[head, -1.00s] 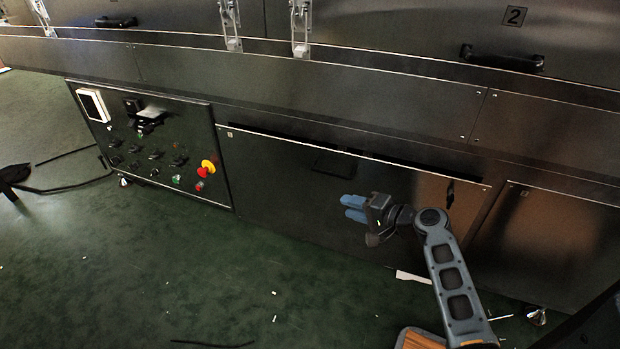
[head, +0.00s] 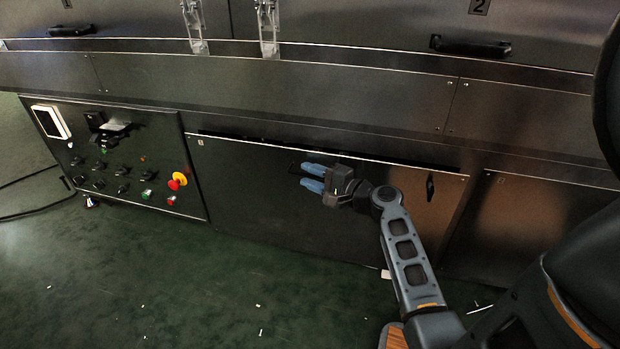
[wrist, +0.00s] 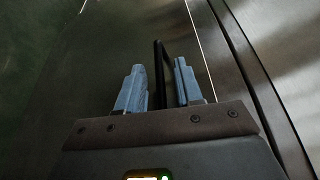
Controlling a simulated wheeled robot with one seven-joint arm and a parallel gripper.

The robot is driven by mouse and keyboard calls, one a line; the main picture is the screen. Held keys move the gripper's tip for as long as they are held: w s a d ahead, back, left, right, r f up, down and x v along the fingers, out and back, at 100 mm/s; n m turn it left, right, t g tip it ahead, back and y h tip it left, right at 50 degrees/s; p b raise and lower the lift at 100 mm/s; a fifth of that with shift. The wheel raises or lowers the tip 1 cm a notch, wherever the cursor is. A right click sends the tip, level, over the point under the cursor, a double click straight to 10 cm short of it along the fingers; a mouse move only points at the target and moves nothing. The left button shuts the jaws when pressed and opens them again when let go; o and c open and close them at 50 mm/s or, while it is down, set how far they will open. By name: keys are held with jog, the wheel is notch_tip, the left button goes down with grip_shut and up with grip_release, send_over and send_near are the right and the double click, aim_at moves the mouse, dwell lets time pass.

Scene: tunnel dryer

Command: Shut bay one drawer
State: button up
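The bay one drawer (head: 250,190) is a wide dark metal front low on the machine, right of the control panel. A dark gap runs along its top edge, so it stands slightly out. My gripper (head: 308,179) is in front of it at its upper middle and covers most of the drawer's handle. In the wrist view, the black bar handle (wrist: 160,72) lies between the two blue fingers of my gripper (wrist: 159,88). The fingers are apart, with visible space on both sides of the bar. I cannot tell how deep the bar sits between them.
The control panel (head: 130,140) with a red and yellow stop button (head: 177,181) is left of the drawer. A fixed ledge (head: 300,90) runs above it. A neighbouring panel (head: 530,225) is at the right. The green floor (head: 200,290) in front is mostly clear, with small scraps.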

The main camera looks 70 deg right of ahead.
jog(key=shift+w, duration=0.2)
grip_shut()
dwell(0.6)
